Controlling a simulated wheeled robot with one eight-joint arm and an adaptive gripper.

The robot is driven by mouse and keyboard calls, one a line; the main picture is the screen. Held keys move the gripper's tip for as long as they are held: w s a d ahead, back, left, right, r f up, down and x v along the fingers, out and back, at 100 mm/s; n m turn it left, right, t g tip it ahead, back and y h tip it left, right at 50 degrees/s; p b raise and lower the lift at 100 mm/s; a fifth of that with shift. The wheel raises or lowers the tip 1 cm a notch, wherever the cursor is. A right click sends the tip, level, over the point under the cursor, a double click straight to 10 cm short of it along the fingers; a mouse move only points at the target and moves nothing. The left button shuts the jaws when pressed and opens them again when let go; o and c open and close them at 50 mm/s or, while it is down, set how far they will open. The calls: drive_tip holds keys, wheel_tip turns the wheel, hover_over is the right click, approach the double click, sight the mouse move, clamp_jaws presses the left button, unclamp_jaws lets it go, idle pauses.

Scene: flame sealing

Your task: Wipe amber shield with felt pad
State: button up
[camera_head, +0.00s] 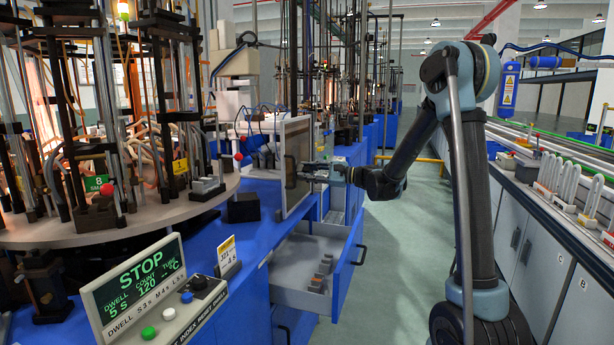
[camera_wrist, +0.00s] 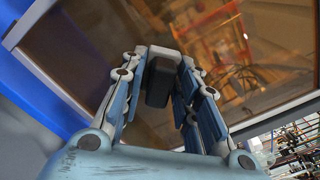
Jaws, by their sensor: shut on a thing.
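The amber shield (camera_head: 296,135) is an upright framed see-through panel at the edge of the blue bench. In the wrist view its brown-amber pane (camera_wrist: 245,50) and pale frame (camera_wrist: 45,70) fill much of the picture. My gripper (camera_head: 308,172) is at the shield, at about mid-height. In the wrist view my gripper (camera_wrist: 160,95) is shut on a dark grey block, apparently the felt pad (camera_wrist: 158,82). The block is in front of the amber pane. Its far face is hidden, so I cannot tell whether it touches the pane.
A blue-fronted drawer (camera_head: 348,255) stands open below the shield, with several small blocks inside. The round machine table (camera_head: 150,215) is at left, the STOP control panel (camera_head: 145,285) in front. A conveyor counter runs along the right. The green floor aisle (camera_head: 395,240) is clear.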

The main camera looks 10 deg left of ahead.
sight(301, 154)
drive_tip(key=shift+s+a+r, duration=0.25)
drive_tip(key=shift+s+r, duration=0.3)
drive_tip(key=shift+r, duration=0.2)
drive_tip(key=shift+w+d+r, duration=0.1)
drive_tip(key=shift+w+r, duration=0.25)
drive_tip(key=shift+r, duration=0.4)
drive_tip(key=shift+w+d+r, duration=0.1)
drive_tip(key=shift+w+r, duration=0.15)
drive_tip(key=shift+w, duration=0.4)
drive_tip(key=shift+w+a+r, duration=0.1)
drive_tip(key=shift+w+r, duration=0.15)
drive_tip(key=shift+w, duration=0.4)
drive_tip(key=shift+w+d+r, duration=0.1)
drive_tip(key=shift+w+r, duration=0.15)
drive_tip(key=shift+w, duration=0.4)
drive_tip(key=shift+s, duration=4)
drive_tip(key=shift+w+d+r, duration=0.1)
drive_tip(key=shift+w+r, duration=0.15)
drive_tip(key=shift+w, duration=1.1)
drive_tip(key=shift+w+a+r, duration=0.1)
drive_tip(key=shift+w+r, duration=0.1)
drive_tip(key=shift+w, duration=1.1)
drive_tip(key=shift+w+d+r, duration=0.1)
drive_tip(key=shift+w+r, duration=0.15)
drive_tip(key=shift+w, duration=1.1)
